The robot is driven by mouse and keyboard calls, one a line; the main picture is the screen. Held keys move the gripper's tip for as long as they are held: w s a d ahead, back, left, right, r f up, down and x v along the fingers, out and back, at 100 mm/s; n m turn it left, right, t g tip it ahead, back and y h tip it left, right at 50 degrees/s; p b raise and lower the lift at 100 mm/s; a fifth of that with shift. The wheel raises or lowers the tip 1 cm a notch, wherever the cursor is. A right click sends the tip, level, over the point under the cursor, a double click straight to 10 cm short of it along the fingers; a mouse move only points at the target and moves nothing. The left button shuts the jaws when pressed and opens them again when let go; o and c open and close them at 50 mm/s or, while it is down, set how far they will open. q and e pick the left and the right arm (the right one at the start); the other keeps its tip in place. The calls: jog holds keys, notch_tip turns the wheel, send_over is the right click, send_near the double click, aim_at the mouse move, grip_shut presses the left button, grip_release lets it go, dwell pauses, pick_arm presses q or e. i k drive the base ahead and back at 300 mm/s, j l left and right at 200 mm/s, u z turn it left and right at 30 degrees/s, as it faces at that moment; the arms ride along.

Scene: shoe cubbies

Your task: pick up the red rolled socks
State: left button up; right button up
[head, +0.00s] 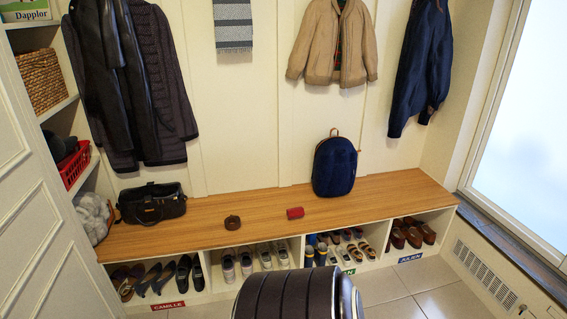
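The red rolled socks (295,213) lie on the wooden bench top (385,196) as a small red roll, near the middle of the bench and towards its front edge. Nothing covers them. Neither of my grippers is in view, so I cannot see whether they are open or shut.
A brown coiled item (232,222) lies left of the socks. A dark blue backpack (335,167) stands behind them to the right, and a black bag (152,203) sits at the left. Shoes fill the cubbies below. A dark ribbed shape (290,297) blocks the bottom centre. Coats hang above.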

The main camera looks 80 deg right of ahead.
aim_at(296, 211)
jog(key=z, duration=2.75)
jog(key=i+j+z, duration=0.4)
jog(key=i+j, duration=0.45)
jog(key=j, duration=0.15)
